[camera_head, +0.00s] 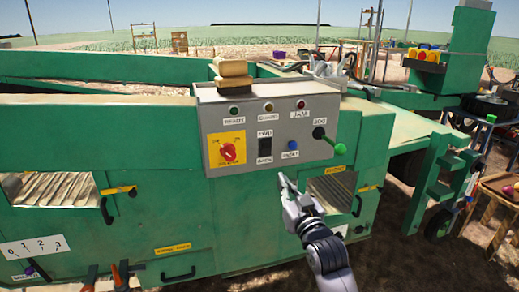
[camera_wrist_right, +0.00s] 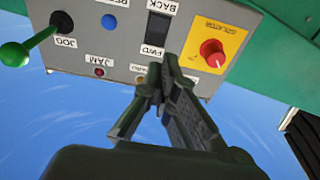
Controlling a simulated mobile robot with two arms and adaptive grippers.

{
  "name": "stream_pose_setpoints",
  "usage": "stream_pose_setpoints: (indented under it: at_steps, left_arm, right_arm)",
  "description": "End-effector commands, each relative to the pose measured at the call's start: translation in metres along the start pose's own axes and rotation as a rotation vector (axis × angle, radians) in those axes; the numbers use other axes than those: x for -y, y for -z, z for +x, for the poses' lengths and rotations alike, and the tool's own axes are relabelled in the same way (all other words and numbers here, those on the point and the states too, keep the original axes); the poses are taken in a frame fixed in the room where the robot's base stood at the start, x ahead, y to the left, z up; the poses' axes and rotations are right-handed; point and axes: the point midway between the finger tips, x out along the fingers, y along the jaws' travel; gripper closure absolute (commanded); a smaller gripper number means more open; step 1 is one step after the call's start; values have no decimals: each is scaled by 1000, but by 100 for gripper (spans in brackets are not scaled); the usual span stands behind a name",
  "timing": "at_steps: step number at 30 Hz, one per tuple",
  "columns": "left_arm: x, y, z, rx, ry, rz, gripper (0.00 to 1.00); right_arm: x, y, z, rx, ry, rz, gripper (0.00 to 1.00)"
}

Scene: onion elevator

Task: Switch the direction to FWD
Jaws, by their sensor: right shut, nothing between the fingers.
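The direction switch is a black rocker (camera_head: 265,147) on a grey control box (camera_head: 216,125), with a FWD label above it and a BACK label below. In the right wrist view, which is upside down, the rocker (camera_wrist_right: 157,30) sits between the BACK label and the FWD label (camera_wrist_right: 154,53). My right gripper (camera_head: 287,182) is shut and empty, below the box's lower edge in the head view. In the wrist view its fingertips (camera_wrist_right: 163,66) appear close to the FWD label; I cannot tell whether they touch the panel. My left gripper is out of view.
A red rotary knob (camera_head: 228,152) on a yellow plate is left of the rocker. A blue button (camera_head: 292,145) and a green-tipped JOG lever (camera_head: 339,148) are right of it. Indicator lamps line the top. The green machine body (camera_head: 100,140) surrounds the box.

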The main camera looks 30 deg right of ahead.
Motion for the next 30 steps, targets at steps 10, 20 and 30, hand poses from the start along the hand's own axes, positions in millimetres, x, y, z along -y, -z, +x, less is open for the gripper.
stream_pose_setpoints:
  at_steps: [10, 20, 30]
  left_arm:
    - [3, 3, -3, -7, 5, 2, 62]
    - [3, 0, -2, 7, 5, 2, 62]
    - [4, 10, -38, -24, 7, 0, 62]
  right_arm:
    - [-4, 10, 1, -26, -6, 3, 100]
    - [-3, 10, 29, -27, -6, 3, 100]
    - [-4, 12, 102, -27, -6, 3, 100]
